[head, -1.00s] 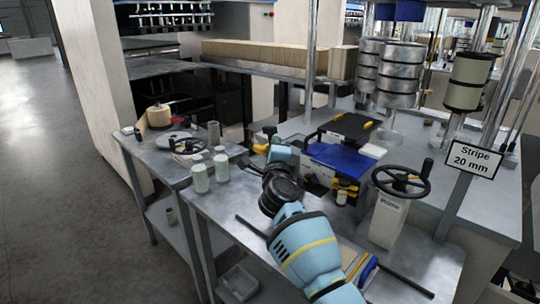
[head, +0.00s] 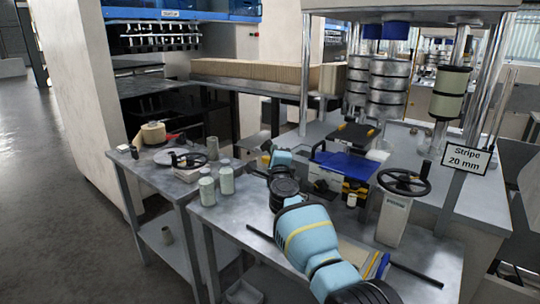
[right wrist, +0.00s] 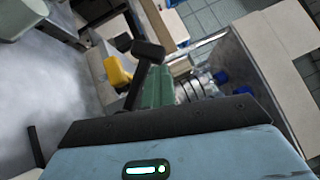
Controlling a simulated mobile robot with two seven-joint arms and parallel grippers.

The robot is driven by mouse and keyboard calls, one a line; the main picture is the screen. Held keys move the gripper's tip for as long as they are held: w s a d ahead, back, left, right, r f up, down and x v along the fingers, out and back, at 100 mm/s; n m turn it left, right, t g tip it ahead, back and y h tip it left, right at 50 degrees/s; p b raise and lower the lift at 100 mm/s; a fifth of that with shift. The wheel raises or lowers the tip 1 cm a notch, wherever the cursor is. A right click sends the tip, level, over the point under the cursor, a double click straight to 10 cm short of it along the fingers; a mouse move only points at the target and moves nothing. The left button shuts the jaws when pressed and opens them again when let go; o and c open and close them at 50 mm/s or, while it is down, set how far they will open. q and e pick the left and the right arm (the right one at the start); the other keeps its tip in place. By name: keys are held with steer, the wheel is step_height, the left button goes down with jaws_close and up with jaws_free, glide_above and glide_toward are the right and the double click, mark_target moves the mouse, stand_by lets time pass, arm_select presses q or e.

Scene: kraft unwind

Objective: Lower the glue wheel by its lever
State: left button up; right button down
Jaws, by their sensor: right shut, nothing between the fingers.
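My right arm comes in from the bottom in the head view. Its gripper (head: 268,155) is beyond the wrist, over the far edge of the front table, left of the blue-and-black unit (head: 343,163). The gripper is shut with nothing between its fingers; its tips are small and partly hidden by my wrist. In the right wrist view a dark bar with a black cross-piece (right wrist: 148,50) stands near a yellow rounded part (right wrist: 118,72) and a green block (right wrist: 158,88). I cannot tell for certain which is the glue wheel's lever. The glue wheel is not clearly visible. My left gripper is not in view.
A black handwheel (head: 404,182) on a white pedestal stands right of my arm. Two pale bottles (head: 207,190) stand left of it. A "Stripe 20 mm" sign (head: 468,157) is at the right.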

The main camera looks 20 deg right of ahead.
steer(key=shift+w+a+r, duration=0.3)
steer(key=shift+w+r, duration=0.1)
steer(key=shift+r, duration=0.3)
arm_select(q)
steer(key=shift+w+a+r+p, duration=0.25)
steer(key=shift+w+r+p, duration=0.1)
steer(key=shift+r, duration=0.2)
arm_select(e)
steer(key=shift+w+a+f+n+g, duration=0.15)
steer(key=shift+w+f+n+g, duration=0.1)
steer(key=shift+f+n+g, duration=0.2)
